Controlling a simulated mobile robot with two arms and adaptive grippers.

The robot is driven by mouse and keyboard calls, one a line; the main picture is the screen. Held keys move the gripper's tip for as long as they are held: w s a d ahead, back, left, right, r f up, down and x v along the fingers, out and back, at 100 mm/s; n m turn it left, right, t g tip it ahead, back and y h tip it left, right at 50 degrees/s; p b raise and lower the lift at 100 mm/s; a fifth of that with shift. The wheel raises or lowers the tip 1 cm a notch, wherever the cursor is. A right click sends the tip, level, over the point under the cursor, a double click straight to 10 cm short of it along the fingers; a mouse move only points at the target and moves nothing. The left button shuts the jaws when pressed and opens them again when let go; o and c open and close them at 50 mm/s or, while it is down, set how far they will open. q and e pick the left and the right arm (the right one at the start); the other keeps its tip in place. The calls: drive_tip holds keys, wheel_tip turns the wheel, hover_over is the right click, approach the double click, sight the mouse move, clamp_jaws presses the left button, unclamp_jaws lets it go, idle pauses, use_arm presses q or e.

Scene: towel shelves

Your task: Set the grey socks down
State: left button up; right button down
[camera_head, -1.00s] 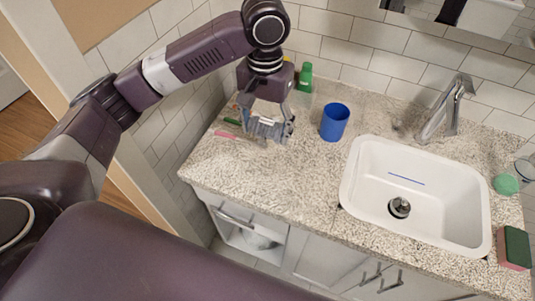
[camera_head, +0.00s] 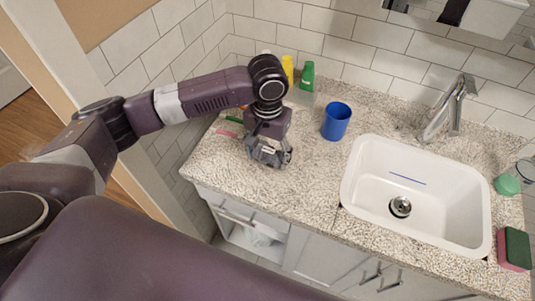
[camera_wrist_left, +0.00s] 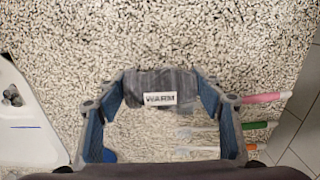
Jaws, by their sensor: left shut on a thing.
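The grey socks (camera_wrist_left: 160,86), a rolled dark grey bundle with a white "WARM" label, sit between the fingertips of my left gripper (camera_head: 270,158) in the left wrist view. The gripper is shut on them. In the head view it points down over the left part of the speckled counter (camera_head: 230,175), left of the blue cup. There the gripper hides most of the socks. I cannot tell whether the socks touch the counter. My right gripper is not in view.
A blue cup (camera_head: 336,121) and a green bottle (camera_head: 307,75) stand behind and to the right. Several toothbrushes (camera_wrist_left: 262,97) lie beside the gripper. The white sink (camera_head: 420,195) is at the right. The counter's front left is clear.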

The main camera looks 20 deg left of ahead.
use_arm(q)
drive_tip(key=o, duration=1.1)
drive_tip(key=shift+f, duration=0.1)
drive_tip(key=shift+o, duration=0.2)
